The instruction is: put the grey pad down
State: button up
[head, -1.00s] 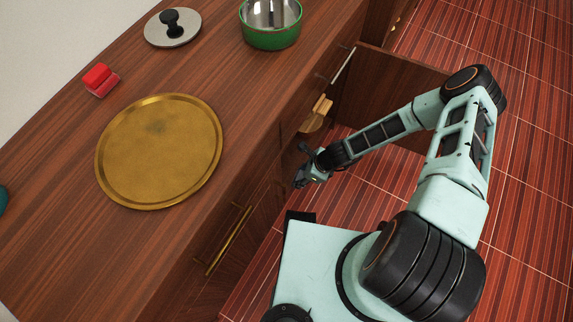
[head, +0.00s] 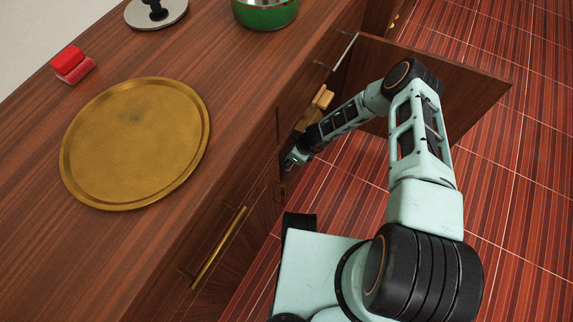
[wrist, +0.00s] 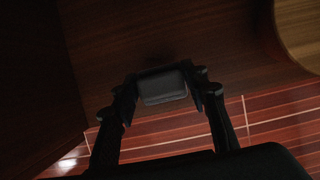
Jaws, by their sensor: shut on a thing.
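The grey pad (wrist: 163,88) shows in the wrist view as a small dark grey block between my two fingers. My gripper (head: 289,161) is shut on it. In the head view my gripper is low at the counter's front, beside the open cabinet, and the pad cannot be made out there. In the wrist view dark wood surfaces lie beyond and to the left of the pad. I cannot tell whether the pad touches any of them.
An open cabinet door (head: 455,85) stands out behind my arm. Wooden boards (head: 318,104) are at the cabinet opening; a round wooden edge (wrist: 300,30) shows in the wrist view. A gold tray (head: 135,145), red block (head: 70,62), lid (head: 150,18) and green pot (head: 265,14) are on the counter.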

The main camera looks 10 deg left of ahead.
jog(key=shift+w+a+f+b, duration=0.3)
jog(key=shift+w+f+b, duration=0.15)
jog(key=shift+w+f, duration=0.4)
notch_tip(320, 180, down, 3)
jog(key=shift+s+f+b, duration=0.1)
jog(key=shift+s+b, duration=0.05)
jog(key=shift+b, duration=0.5)
jog(key=o, duration=1)
jog(key=p+v, duration=0.5)
jog(key=v, duration=0.7)
jog(key=shift+s, duration=0.1)
